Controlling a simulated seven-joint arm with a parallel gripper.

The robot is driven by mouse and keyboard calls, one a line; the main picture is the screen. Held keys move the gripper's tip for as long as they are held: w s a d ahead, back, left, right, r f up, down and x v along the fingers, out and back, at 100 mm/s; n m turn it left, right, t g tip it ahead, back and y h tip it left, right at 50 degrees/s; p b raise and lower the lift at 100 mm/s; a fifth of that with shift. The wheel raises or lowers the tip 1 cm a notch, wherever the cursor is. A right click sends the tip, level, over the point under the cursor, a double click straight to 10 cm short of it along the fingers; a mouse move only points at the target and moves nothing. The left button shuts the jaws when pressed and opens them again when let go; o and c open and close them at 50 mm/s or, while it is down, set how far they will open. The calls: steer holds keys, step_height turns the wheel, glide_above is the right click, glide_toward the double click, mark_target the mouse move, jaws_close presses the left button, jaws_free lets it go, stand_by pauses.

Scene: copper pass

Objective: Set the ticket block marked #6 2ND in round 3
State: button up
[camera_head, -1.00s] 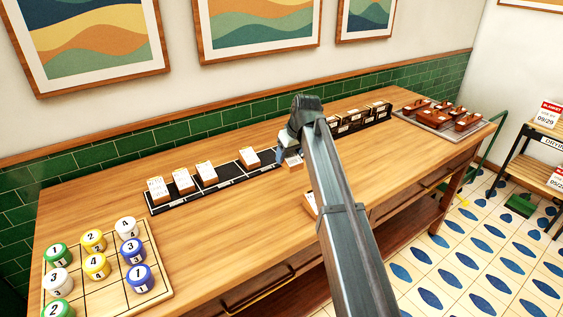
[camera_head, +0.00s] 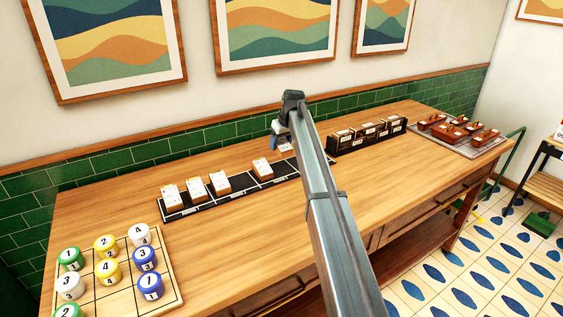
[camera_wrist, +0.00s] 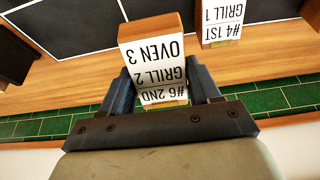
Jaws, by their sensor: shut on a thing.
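My gripper (camera_head: 284,146) is shut on the ticket block (camera_wrist: 155,62), a wooden block with a white face. In the wrist view its upside-down text reads #6 2ND, GRILL 2, OVEN 3. The block sits between both fingers, above the black sectioned rail (camera_head: 240,188). A block marked #4 1ST, GRILL 1 (camera_wrist: 222,27) stands on the rail beside it in the wrist view. In the head view, three blocks stand at the rail's left end and one block (camera_head: 262,168) stands farther right.
A dark rack (camera_head: 367,134) with several compartments stands to the right. A tray (camera_head: 487,150) of brown-handled items is beyond it. A board of numbered coloured pieces (camera_head: 172,284) sits at front left. The green tiled wall (camera_head: 120,155) is close behind the gripper.

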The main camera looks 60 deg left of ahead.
mark_target(285, 147)
steer(key=shift+f, duration=3.7)
steer(key=shift+f, duration=0.1)
steer(key=o, duration=1.1)
steer(key=v, duration=1.2)
